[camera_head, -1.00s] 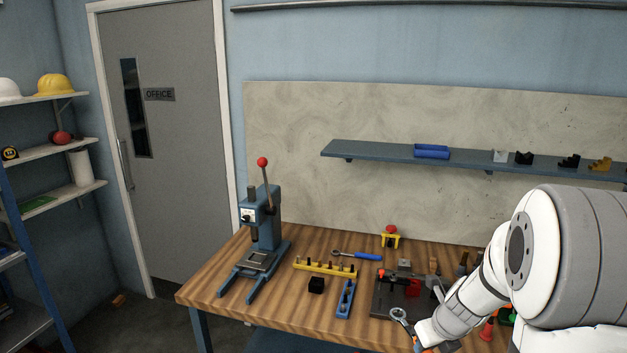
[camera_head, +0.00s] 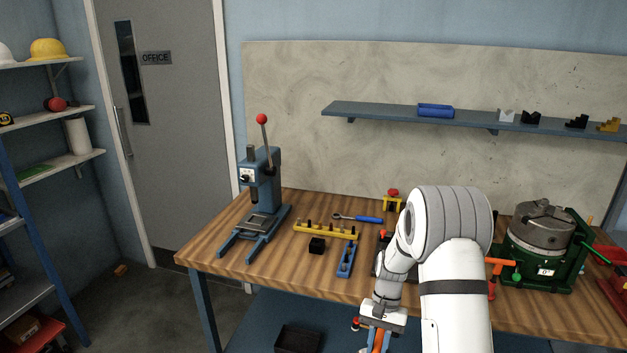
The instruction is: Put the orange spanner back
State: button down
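My gripper (camera_head: 378,338) is at the bottom of the head view, in front of the bench's front edge and pointing down. The orange handle of the orange spanner (camera_head: 378,343) shows between its fingers, and the gripper looks shut on it. The rest of the spanner is hidden or cut off by the frame's bottom edge. A blue-handled spanner (camera_head: 362,219) lies on the wooden bench (camera_head: 215,245), behind a yellow rack (camera_head: 325,230) with several dark pegs.
A blue press (camera_head: 262,190) stands at the bench's left. A green rotary chuck fixture (camera_head: 540,250) stands right. Below is a blue lower shelf (camera_head: 262,315) with a black bin (camera_head: 298,340). My arm hides part of the bench.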

jog(key=f+n, duration=0.1)
jog(key=a+f+n+h, duration=0.1)
jog(key=n, duration=0.1)
jog(key=shift+s+f, duration=0.1)
jog(key=shift+f, duration=0.1)
jog(key=shift+a+n+h, duration=0.15)
jog(key=shift+n+h, duration=0.15)
jog(key=shift+n, duration=0.2)
notch_tip(320, 180, up, 6)
jog(key=p, duration=0.5)
jog(key=shift+f, duration=0.35)
jog(key=shift+a, duration=0.1)
